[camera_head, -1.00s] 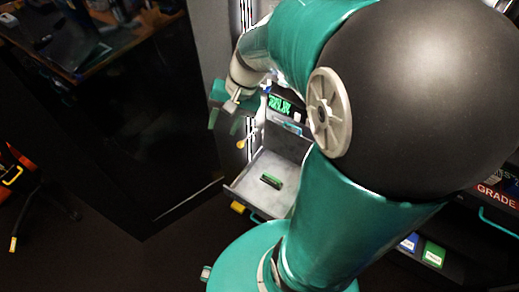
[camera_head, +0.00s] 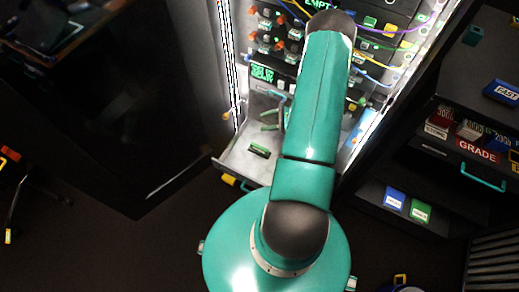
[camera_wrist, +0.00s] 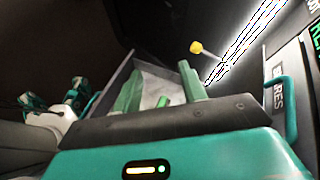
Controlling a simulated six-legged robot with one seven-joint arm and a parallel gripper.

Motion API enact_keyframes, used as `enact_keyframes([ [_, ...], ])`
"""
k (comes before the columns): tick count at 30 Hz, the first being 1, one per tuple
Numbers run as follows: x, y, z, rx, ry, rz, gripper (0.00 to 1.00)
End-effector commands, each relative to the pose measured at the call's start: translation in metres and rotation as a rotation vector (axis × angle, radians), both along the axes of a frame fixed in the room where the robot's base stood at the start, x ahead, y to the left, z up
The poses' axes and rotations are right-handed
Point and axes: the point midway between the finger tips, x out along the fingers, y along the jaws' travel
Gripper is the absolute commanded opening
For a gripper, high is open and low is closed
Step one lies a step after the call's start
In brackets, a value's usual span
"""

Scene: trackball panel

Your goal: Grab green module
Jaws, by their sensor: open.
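The green module (camera_head: 259,150) is a small green and black block lying in the open pale-grey drawer (camera_head: 238,162) in the head view. My gripper (camera_head: 270,120) is above the back part of the drawer, apart from the module and partly hidden by my arm. In the wrist view my gripper (camera_wrist: 161,88) has its two green fingers spread wide and nothing held. The drawer (camera_wrist: 122,75) lies beyond them. A small green piece (camera_wrist: 162,102) shows low between the fingers, probably the module.
A lit panel (camera_head: 270,73) with cables stands behind the drawer. A shelf unit (camera_head: 440,165) with labelled boxes stands right.

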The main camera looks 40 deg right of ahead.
Motion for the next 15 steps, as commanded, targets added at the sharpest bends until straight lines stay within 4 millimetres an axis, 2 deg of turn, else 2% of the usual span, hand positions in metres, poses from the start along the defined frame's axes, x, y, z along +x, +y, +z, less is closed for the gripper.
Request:
enact_keyframes([
  [1, -0.014, -0.006, -0.027, 0.043, 0.015, -0.072, 0.42],
  [6, -0.055, -0.021, -0.099, 0.149, 0.040, -0.298, 0.42],
  [10, -0.080, -0.024, -0.138, 0.199, 0.052, -0.421, 0.42],
  [15, -0.093, -0.023, -0.160, 0.226, 0.057, -0.491, 0.42],
])
